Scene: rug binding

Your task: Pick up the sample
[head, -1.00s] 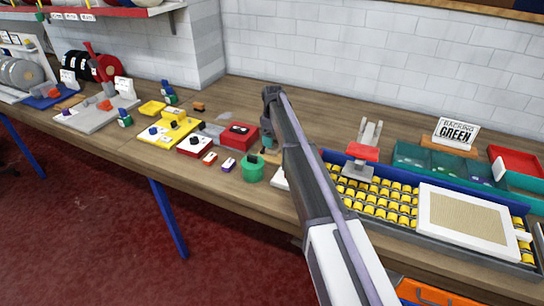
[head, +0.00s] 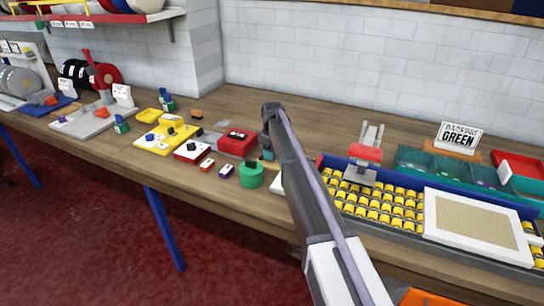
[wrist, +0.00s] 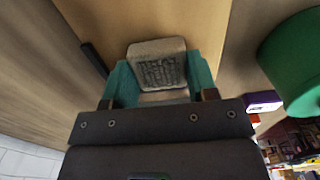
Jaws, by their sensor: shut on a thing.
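The sample (wrist: 157,66) is a small beige block with a grey textured patch, seen close up in the wrist view. My gripper (wrist: 162,76) has teal fingers, one on each side of the sample, and is shut on it. A tan surface lies behind the sample; I cannot tell whether the sample touches it. In the head view my gripper (head: 268,154) is mostly hidden behind my arm, beside the green round container (head: 251,175). The sample cannot be made out there.
The green container also shows close on the right in the wrist view (wrist: 298,62). Red and yellow boxes (head: 237,140) stand left of my gripper. Bare bench lies behind.

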